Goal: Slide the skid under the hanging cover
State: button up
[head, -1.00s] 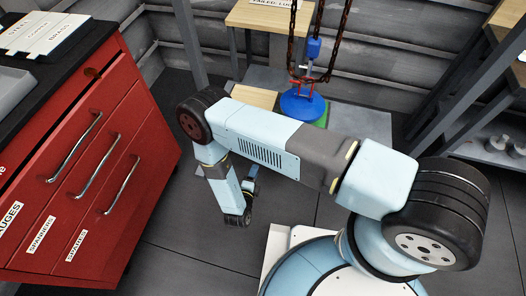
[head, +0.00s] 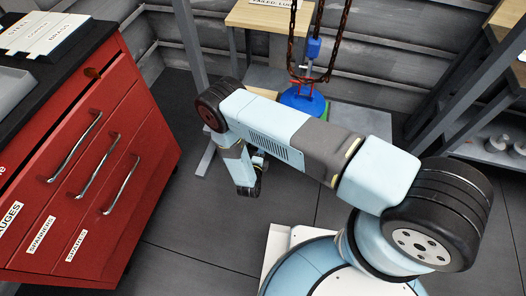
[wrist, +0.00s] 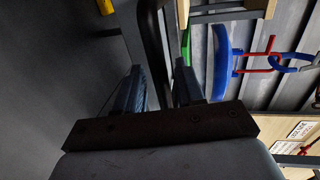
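The blue round cover (head: 303,99) hangs from rusty chains by a red fitting at the back of the head view. In the wrist view the cover (wrist: 221,62) stands right of my gripper, with a green surface (wrist: 186,45) beside it. I cannot tell the skid for certain. A dark curved bar (wrist: 153,35) runs between the fingers of my gripper (wrist: 160,85), which stand apart with narrow gaps beside the bar. Whether the bar belongs to the skid is unclear.
A red drawer cabinet (head: 95,160) stands at the left. A wooden-topped bench (head: 270,15) is behind the cover, against the corrugated wall. A grey shelf rack (head: 480,150) stands at the right. Dark floor (head: 190,215) is clear between the cabinet and my base.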

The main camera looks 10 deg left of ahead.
jog(key=shift+w, duration=0.15)
grip_shut()
dwell(0.4)
